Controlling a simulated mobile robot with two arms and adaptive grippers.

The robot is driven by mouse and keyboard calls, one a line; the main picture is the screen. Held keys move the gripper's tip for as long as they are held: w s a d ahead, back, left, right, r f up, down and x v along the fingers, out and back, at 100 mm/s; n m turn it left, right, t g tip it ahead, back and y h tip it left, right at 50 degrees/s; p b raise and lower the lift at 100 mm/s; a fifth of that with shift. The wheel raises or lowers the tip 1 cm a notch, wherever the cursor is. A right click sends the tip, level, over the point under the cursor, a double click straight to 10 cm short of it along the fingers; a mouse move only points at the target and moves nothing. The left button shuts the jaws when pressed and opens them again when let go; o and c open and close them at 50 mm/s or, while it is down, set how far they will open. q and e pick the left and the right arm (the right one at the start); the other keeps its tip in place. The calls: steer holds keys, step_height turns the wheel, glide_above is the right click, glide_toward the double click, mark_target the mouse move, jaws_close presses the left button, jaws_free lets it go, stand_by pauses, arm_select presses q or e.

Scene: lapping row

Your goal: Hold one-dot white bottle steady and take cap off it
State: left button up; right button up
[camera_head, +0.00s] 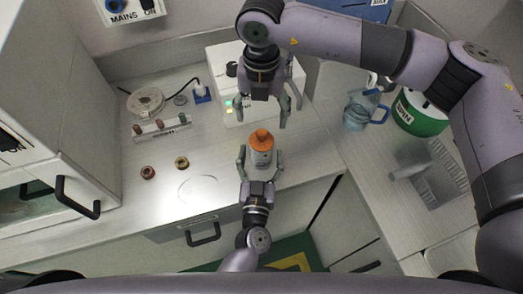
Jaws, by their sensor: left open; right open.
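A white bottle (261,158) with an orange cap (261,137) stands upright on the counter. Its dot marking is too small to make out. My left gripper (260,163) is open, with one finger on each side of the bottle's body; I cannot tell whether the fingers touch it. My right gripper (262,117) is open and empty, pointing down just beyond the cap, apart from it.
A small rack (161,128) and two small rings (148,172) (182,162) lie to the left. A white device (226,62) stands behind my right gripper. A clear jug (357,113) and a green bin (420,117) stand at the right. The counter's front edge is close.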

arm_select(q)
steer(key=shift+w, duration=0.25)
steer(key=shift+c, duration=0.5)
